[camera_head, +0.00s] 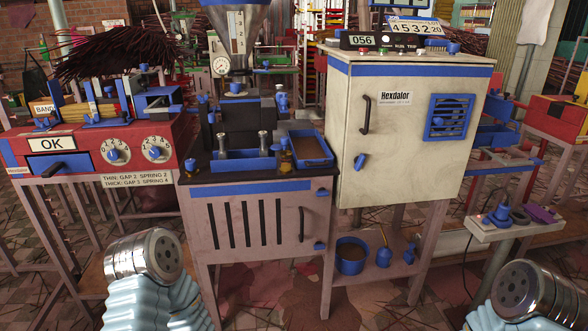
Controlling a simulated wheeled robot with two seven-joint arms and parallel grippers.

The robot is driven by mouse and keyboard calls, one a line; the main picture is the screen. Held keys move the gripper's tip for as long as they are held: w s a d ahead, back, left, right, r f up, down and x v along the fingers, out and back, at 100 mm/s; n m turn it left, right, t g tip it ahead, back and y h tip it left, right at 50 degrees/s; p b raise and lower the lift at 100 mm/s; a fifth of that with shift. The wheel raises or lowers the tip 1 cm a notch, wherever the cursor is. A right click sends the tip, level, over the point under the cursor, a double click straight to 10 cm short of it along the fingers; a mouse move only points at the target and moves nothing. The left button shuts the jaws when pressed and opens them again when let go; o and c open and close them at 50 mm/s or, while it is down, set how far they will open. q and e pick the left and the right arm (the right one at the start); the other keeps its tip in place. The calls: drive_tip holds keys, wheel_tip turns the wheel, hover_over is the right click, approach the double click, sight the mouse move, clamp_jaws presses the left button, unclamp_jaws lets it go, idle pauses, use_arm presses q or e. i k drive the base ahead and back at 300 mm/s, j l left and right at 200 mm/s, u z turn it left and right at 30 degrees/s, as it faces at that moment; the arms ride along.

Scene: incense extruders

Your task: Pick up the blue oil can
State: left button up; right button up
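The blue oil can (384,257) stands upright on the low shelf under the cream cabinet, with its thin spout pointing up. It stands between a blue bucket (352,266) on its left and a smaller blue item (409,254) on its right. Neither of my grippers is in view. Only silver-capped parts of my arms with light blue sleeves show at the bottom left and bottom right, well apart from the can.
The cream cabinet (405,135) overhangs the shelf, and its legs stand around it. A grey-pink cabinet (262,222) with a slotted front stands to the left. A small side table (515,228) with a blue-tipped tool stands to the right. The tiled floor in front is clear.

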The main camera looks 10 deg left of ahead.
sight(383, 257)
drive_tip(key=i+l+u, duration=0.2)
drive_tip(key=l, duration=0.15)
drive_tip(key=i+l+u, duration=0.15)
drive_tip(key=l, duration=0.25)
drive_tip(key=i+l+u, duration=0.2)
drive_tip(key=l, duration=0.2)
drive_tip(key=i+l+u, duration=0.15)
drive_tip(key=l, duration=0.25)
drive_tip(key=l+u, duration=0.2)
drive_tip(key=l, duration=0.25)
drive_tip(key=i+l+u, duration=0.15)
drive_tip(key=l, duration=0.3)
